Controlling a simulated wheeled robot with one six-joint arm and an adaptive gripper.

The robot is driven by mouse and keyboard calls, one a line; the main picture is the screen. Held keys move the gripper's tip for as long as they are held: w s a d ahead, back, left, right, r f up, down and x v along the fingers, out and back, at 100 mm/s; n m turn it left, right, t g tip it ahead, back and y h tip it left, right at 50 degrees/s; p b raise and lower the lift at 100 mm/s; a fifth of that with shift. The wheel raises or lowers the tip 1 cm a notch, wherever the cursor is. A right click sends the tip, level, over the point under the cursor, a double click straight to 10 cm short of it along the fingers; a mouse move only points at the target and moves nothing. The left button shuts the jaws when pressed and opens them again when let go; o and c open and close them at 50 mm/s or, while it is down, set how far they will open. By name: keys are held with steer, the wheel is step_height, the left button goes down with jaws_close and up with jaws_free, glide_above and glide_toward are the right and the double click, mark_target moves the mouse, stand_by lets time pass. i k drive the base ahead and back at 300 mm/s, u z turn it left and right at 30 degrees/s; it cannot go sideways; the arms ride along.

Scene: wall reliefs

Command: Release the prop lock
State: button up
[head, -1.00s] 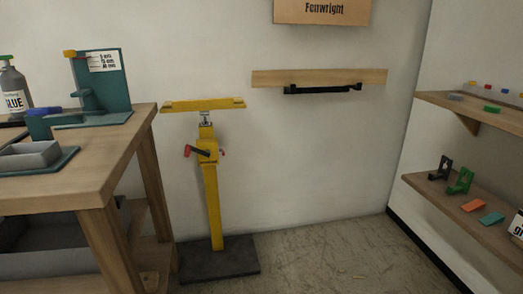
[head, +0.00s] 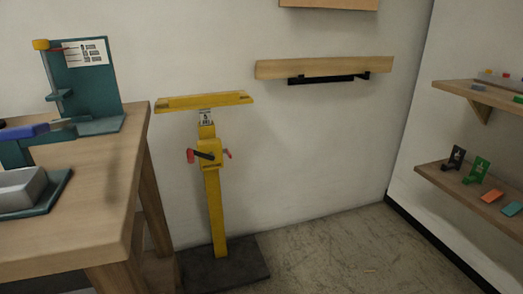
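A yellow prop (head: 212,200) stands upright on a dark square base plate (head: 245,268) against the wall, right of the workbench. A flat yellow crossbar (head: 205,101) tops it, with a small marked label just below. Whether the lock is engaged cannot be told. My gripper is not in view.
The wooden workbench (head: 95,200) at left holds a teal stand (head: 92,75) and a grey block (head: 20,187). A wooden wall rail (head: 325,67) with a black bar is right of the prop. Shelves (head: 480,195) line the right wall. The floor (head: 345,250) right of the prop is clear.

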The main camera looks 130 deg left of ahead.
mark_target(224, 151)
steer(key=u, duration=0.7)
steer(key=i, duration=1.2)
steer(key=u, duration=1.6)
steer(key=i, duration=1.6)
steer(key=u, duration=2.05)
steer(key=i, duration=0.85)
steer(key=u, duration=1.4)
steer(key=i, duration=1.35)
steer(key=u, duration=0.55)
